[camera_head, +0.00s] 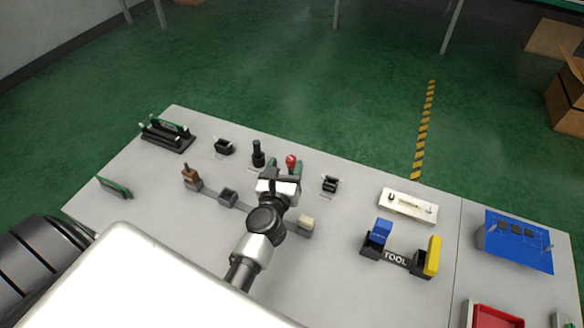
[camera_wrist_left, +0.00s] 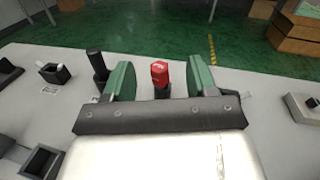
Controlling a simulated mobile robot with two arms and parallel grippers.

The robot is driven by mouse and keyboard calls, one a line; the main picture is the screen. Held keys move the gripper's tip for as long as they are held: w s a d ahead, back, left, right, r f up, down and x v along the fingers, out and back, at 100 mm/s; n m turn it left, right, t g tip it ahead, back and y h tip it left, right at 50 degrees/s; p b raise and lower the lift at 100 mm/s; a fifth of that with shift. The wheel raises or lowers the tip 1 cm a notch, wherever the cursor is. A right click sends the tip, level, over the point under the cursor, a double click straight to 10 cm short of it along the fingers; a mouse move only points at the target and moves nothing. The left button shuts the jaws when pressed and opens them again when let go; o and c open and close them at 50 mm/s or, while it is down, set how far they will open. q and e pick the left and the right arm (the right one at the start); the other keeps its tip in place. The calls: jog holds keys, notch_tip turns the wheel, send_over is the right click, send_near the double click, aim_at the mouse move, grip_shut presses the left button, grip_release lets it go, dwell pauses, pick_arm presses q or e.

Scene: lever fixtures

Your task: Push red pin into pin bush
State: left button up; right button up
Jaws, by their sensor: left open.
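The red pin (camera_wrist_left: 160,72) stands upright between the two green fingers of my left gripper (camera_wrist_left: 160,82) in the left wrist view. Space shows on both sides of the pin, so the fingers are open around it without visible contact. In the head view the red pin (camera_head: 291,161) shows just beyond my left gripper (camera_head: 286,168), near the middle of the table. The pin bush is not clearly visible; the pin's lower part is hidden by the gripper in the left wrist view. My right gripper is not in view.
A black upright peg (camera_head: 258,154) stands just left of the gripper. Small black holders (camera_head: 223,147) and (camera_head: 330,184) flank it. A brown-handled piece (camera_head: 190,177), a TOOL rack (camera_head: 395,259), a white fixture (camera_head: 408,205) and a blue board (camera_head: 518,240) also occupy the grey table.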

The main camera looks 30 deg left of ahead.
aim_at(292, 156)
pick_arm(q)
notch_tip(292, 156, down, 4)
jog(key=b, duration=0.2)
jog(key=shift+w+f+b, duration=0.15)
jog(key=shift+f+b, duration=0.05)
jog(key=shift+b, duration=0.2)
jog(key=shift+w+a+r+p, duration=0.15)
jog(key=shift+w+r+p, duration=0.3)
jog(key=shift+w, duration=0.3)
jog(key=x, duration=0.6)
jog(key=shift+a+f, duration=0.1)
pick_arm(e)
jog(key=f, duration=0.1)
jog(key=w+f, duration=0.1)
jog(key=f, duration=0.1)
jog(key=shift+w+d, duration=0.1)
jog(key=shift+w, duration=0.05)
pick_arm(q)
grip_shut()
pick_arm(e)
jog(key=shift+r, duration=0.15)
